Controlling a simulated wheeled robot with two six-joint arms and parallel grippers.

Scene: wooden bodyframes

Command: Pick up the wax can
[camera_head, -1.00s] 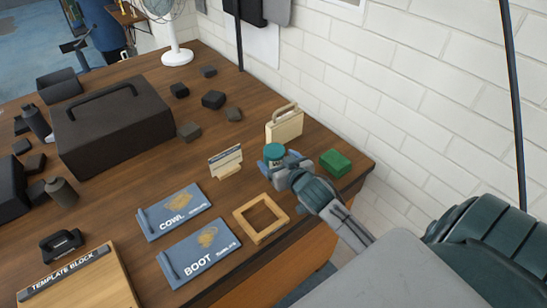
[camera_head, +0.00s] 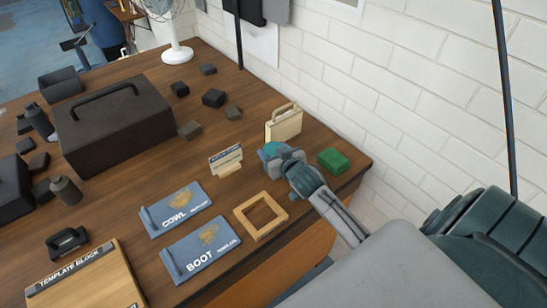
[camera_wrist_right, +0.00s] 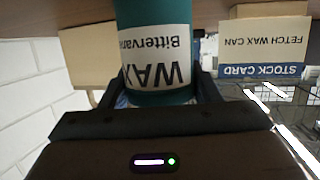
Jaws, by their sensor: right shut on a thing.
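The wax can (camera_wrist_right: 155,55) is a teal cylinder with a white label reading "WAX"; it stands between the dark fingers of my right gripper (camera_wrist_right: 155,95) in the right wrist view. In the head view only a little of the can's teal top (camera_head: 274,146) shows, the rest hidden by my right gripper (camera_head: 272,157) and wrist. The gripper is shut on the can near the table's right end. I cannot tell whether the can touches the table. My left gripper is not in view.
A stock card (camera_head: 226,158) stands left of the can, a cream case (camera_head: 284,123) behind it and a green block (camera_head: 333,161) to the right. A wooden frame (camera_head: 243,218) lies in front, near the table edge. A white brick wall (camera_head: 410,100) rises behind.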

